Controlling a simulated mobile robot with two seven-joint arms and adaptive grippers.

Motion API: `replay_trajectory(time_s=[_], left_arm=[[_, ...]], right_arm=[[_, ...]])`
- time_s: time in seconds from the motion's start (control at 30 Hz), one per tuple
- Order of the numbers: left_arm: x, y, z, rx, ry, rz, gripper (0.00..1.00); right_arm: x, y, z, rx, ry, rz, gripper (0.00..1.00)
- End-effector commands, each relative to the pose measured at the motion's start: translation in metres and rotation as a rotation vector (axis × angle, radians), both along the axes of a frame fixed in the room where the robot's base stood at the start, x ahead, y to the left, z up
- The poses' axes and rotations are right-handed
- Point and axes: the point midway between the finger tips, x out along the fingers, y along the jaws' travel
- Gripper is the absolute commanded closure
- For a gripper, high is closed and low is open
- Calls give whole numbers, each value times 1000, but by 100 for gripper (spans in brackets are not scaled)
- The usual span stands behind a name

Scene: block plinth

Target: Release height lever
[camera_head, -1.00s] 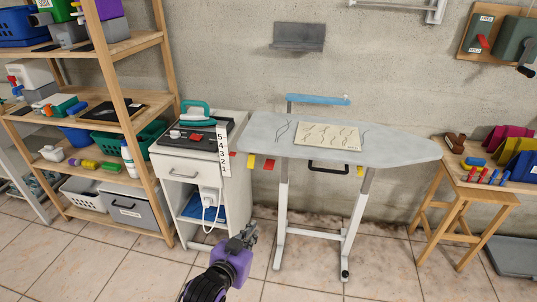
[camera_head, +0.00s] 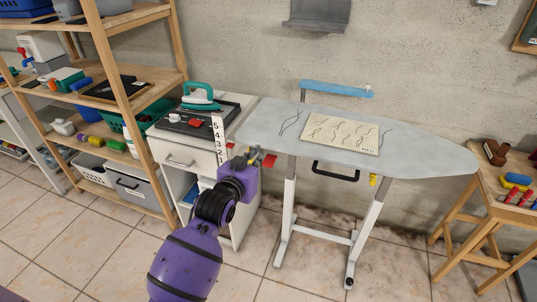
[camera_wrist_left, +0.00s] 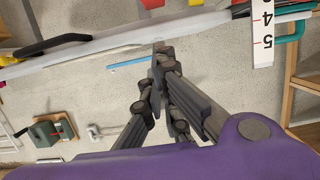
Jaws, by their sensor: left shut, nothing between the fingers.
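The ironing board (camera_head: 420,162) stands on pale legs by the wall. Under it are a black handle-shaped bar (camera_head: 335,173), a red tab (camera_head: 270,160) near its left end and a yellow tab (camera_head: 374,181) on the right. I cannot tell which of these is the height lever. My left gripper (camera_head: 252,155) is shut and empty, just left of the red tab and below the board's left end. It partly hides another yellow tab there. In the left wrist view the shut fingers (camera_wrist_left: 162,58) point at the board's edge, with the black bar (camera_wrist_left: 45,45) at upper left.
A white cabinet (camera_head: 188,160) with an iron (camera_head: 199,97) stands close left of my gripper. A numbered strip (camera_head: 219,140) stands at its front corner. A patterned cloth (camera_head: 340,133) lies on the board. Wooden shelves (camera_head: 125,90) are left, a wooden stool (camera_head: 478,200) right.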

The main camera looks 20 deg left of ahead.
Motion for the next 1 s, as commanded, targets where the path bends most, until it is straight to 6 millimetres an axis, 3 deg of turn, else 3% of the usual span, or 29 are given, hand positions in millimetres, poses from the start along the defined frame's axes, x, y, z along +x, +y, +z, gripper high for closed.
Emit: replay_trajectory(time_s=[0.37,0.87,1.0], left_arm=[[7,-1,-2,0,-1,0,100],[101,-3,-26,0,1,0,100],[97,-3,-51,-1,3,0,100]], right_arm=[[-11,-1,-4,-1,22,-3,60],[-7,1,-9,0,17,0,60],[-7,1,-11,0,18,0,60]])
